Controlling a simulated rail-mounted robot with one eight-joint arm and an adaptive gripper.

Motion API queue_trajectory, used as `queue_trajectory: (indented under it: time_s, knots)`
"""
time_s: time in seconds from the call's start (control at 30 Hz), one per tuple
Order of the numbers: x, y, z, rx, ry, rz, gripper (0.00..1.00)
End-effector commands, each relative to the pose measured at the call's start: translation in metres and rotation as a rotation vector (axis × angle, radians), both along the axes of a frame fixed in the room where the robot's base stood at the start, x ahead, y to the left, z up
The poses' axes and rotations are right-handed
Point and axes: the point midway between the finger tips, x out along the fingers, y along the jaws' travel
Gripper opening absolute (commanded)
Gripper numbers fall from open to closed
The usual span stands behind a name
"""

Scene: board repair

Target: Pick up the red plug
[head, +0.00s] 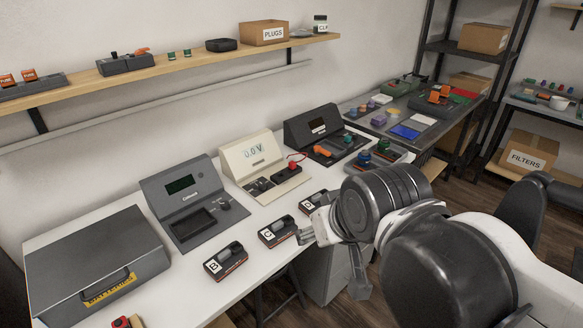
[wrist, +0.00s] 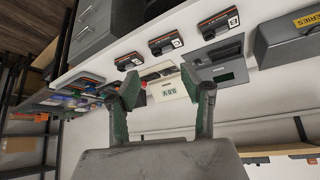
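A small red plug-like piece with a red lead (head: 293,167) sits at the cream meter (head: 251,158), which reads 0.0 V, on the white bench. Another red piece (head: 121,322) is cut off by the bottom edge of the head view, so I cannot tell what it is. My gripper (wrist: 160,86) is open and empty, its two green-padded fingers spread. In the head view my gripper (head: 332,260) hangs at the bench's front edge, to the right of and nearer than the meter. In the wrist view the cream meter (wrist: 168,92) shows between the fingers, with red beside it.
Labelled black modules (head: 278,232) line the bench front near my gripper. A grey console (head: 186,198) and a batteries case (head: 97,262) stand left. A dark station (head: 323,135) stands right of the meter. A shelf (head: 180,67) with a PLUGS box (head: 264,33) runs above.

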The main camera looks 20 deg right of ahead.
Motion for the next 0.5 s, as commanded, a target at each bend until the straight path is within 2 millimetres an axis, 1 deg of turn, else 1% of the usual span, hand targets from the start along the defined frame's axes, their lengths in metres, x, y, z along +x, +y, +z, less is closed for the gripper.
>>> queue_trajectory:
  time_s: [0.33,0.43,0.5]
  knots:
    - [0.002,0.0,0.003,0.003,0.003,-0.004,0.41]
    - [0.012,-0.001,0.012,0.014,0.014,-0.023,0.41]
    - [0.024,-0.003,0.024,0.028,0.029,-0.048,0.41]
